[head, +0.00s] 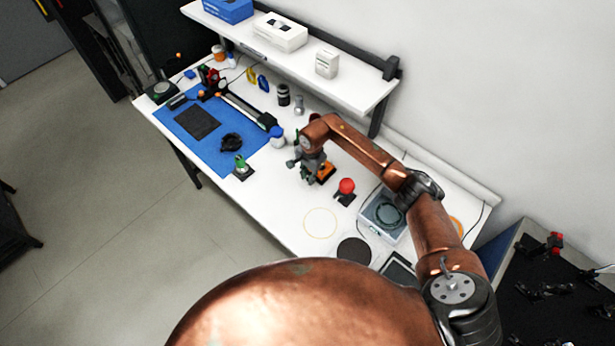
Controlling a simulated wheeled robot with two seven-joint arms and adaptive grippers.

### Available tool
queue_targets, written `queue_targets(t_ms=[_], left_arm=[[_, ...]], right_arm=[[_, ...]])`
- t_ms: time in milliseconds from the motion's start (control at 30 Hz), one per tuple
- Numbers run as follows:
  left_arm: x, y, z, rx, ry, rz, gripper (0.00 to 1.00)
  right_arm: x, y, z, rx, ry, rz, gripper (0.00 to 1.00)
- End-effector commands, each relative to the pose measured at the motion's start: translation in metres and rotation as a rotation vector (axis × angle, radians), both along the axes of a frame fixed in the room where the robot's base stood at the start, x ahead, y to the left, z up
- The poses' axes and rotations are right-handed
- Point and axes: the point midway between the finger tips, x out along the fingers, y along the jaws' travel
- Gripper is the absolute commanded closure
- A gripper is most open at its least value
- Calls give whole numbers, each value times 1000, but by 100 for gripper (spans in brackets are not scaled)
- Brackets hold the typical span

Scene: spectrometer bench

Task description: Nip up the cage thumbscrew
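My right gripper (306,162) hangs at the end of the copper arm, over the white bench (285,210). It is small and dark here, and I cannot tell whether its fingers are open or shut. A small orange and black device (326,173) stands right beside and partly behind the gripper. I cannot make out a cage thumbscrew; it is too small or hidden by the gripper. My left gripper is not in view.
A red ball-topped piece (347,186) stands just right of the gripper. A small green-topped piece (241,166) is to its left. A blue mat (177,138) with parts lies further left. A clear box (377,223) sits under my forearm. A shelf (345,88) overhangs the back.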

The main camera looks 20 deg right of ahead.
Motion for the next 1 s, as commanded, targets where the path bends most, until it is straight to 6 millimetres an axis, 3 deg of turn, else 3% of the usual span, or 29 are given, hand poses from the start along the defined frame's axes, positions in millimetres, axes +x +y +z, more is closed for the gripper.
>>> queue_targets(t_ms=[233, 567, 1000], left_arm=[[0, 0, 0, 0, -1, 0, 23], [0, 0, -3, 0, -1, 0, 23], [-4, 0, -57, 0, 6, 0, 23]], right_arm=[[0, 0, 0, 0, 0, 0, 100], [0, -2, -1, 8, -17, -1, 100], [-6, -8, -9, 173, -269, -1, 100]])
